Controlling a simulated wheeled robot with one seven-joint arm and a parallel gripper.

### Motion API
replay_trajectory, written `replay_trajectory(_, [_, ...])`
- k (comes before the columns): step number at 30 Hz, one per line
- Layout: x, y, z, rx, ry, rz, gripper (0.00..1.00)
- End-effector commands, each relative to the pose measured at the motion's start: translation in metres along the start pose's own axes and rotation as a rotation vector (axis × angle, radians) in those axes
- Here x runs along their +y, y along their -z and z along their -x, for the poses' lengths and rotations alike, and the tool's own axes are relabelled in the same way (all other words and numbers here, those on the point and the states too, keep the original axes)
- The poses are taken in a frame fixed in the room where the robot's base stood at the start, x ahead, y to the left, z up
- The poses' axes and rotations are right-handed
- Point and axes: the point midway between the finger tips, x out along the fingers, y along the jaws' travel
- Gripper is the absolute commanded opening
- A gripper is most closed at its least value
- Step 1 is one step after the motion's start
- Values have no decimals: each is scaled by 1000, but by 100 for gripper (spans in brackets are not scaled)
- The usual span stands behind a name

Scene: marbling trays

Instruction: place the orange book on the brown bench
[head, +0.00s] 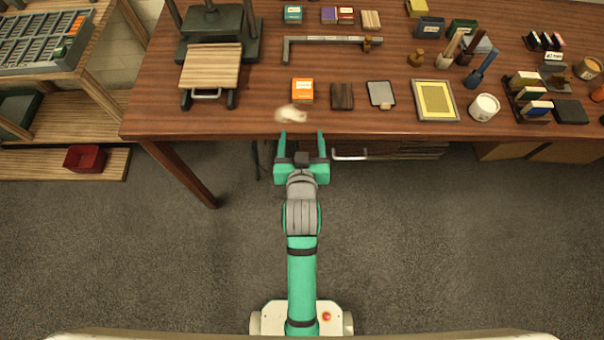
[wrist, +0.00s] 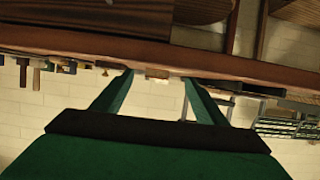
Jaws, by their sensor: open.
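An orange, book-like block (head: 302,90) with a pale label lies near the front edge of the large brown wooden bench (head: 240,122). A smaller orange piece (head: 75,25) sits in the grey compartment case at the far left; I cannot tell whether it is a book. My gripper (head: 302,142) is open and empty, its fingers pointing at the bench's front edge, short of the orange block. In the wrist view my gripper (wrist: 158,90) has its fingers apart with nothing between them; the orange block cannot be made out there.
A press (head: 246,48) stands left. A red bin (head: 85,158) sits low at left.

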Motion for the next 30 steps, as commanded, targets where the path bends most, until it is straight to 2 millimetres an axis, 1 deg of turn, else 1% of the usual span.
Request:
replay_trajectory(1, [0,-19,11,-5,0,0,67])
replay_trajectory(5, [1,-49,39,14,-1,0,67])
replay_trajectory(6, [1,-58,48,19,-1,0,67])
replay_trajectory(11, [2,-90,90,39,-2,0,67])
replay_trajectory(15, [3,-111,130,58,-4,-1,67])
replay_trajectory(20, [4,-127,179,79,-6,-1,67])
replay_trajectory(21, [4,-130,192,83,-7,-1,67])
replay_trajectory(24, [4,-135,222,96,-7,-1,67])
replay_trajectory(27, [3,-136,248,110,-7,-1,67])
replay_trajectory(30, [4,-135,266,120,-10,-2,67])
